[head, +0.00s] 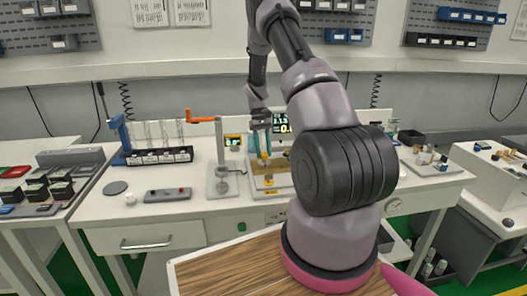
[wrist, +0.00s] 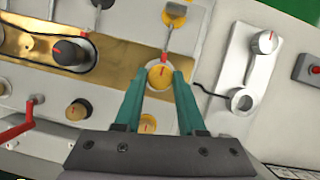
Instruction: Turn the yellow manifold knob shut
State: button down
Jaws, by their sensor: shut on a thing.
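The yellow knob (wrist: 160,75) sits on a panel with a brass strip (wrist: 120,62) in the wrist view. My gripper (wrist: 160,78) has its two teal fingers on either side of this knob and is shut on it. A short red mark shows on the knob's face, and a red line lies on the panel just above it. In the head view my gripper (head: 264,160) reaches down to the panel (head: 258,193) on the bench; the held knob is too small to make out there.
Another yellow knob (wrist: 147,124) lies just below, between my fingers, and a yellow-based lever (wrist: 174,14) above. A white unit (wrist: 250,65) is on the right. An orange-armed stand (head: 220,160) is close to my gripper.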

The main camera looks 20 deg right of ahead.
dwell(0.4)
jog(key=c, duration=0.5)
grip_release()
jog(key=v, duration=1)
jog(key=shift+w+r, duration=0.2)
jog(key=shift+r, duration=0.15)
jog(key=shift+d, duration=0.1)
